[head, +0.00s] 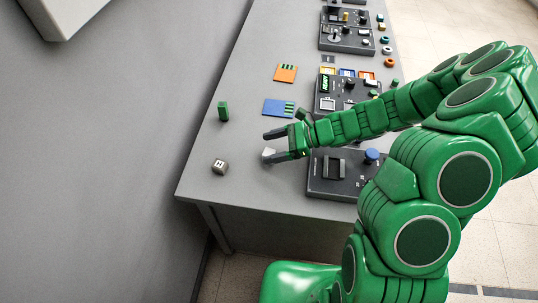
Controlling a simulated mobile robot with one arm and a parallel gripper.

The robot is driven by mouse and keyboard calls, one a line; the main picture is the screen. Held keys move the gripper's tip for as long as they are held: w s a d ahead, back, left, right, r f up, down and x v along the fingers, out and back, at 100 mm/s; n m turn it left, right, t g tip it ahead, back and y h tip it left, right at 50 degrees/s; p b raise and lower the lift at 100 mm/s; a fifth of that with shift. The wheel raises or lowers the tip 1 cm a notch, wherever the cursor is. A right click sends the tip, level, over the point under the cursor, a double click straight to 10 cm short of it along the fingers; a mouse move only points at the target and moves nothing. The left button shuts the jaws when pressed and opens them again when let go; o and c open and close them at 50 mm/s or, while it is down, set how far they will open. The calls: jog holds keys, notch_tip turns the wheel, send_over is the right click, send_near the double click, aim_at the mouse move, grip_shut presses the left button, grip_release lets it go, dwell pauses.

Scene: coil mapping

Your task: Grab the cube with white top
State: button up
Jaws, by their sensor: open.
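A small cube (219,166) with a pale top bearing dark marks and darker sides sits near the table's front left corner. A small plain white patch (268,152) shows at the lower finger of my gripper; I cannot tell whether it is a white-topped cube partly hidden by the finger or part of the finger. My gripper (268,145) is open, its fingers pointing left over the table. It is to the right of and slightly beyond the marked cube, apart from it. Nothing clearly shows between its fingers.
A green upright block (223,112) stands near the left edge. A blue card (278,107) and an orange card (285,73) lie beyond my gripper. Dark control panels (335,188) line the right side of the grey table (225,190). A wall is at left.

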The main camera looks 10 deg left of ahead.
aim_at(264, 155)
jog(key=shift+f, duration=1.05)
jog(key=shift+s+a+f, duration=0.15)
jog(key=shift+a+f, duration=0.7)
jog(key=shift+a, duration=0.05)
jog(key=shift+s+a+f, duration=0.1)
jog(key=shift+a+f, duration=0.1)
jog(key=shift+a, duration=0.3)
jog(key=shift+c, duration=0.4)
jog(key=c, duration=1.2)
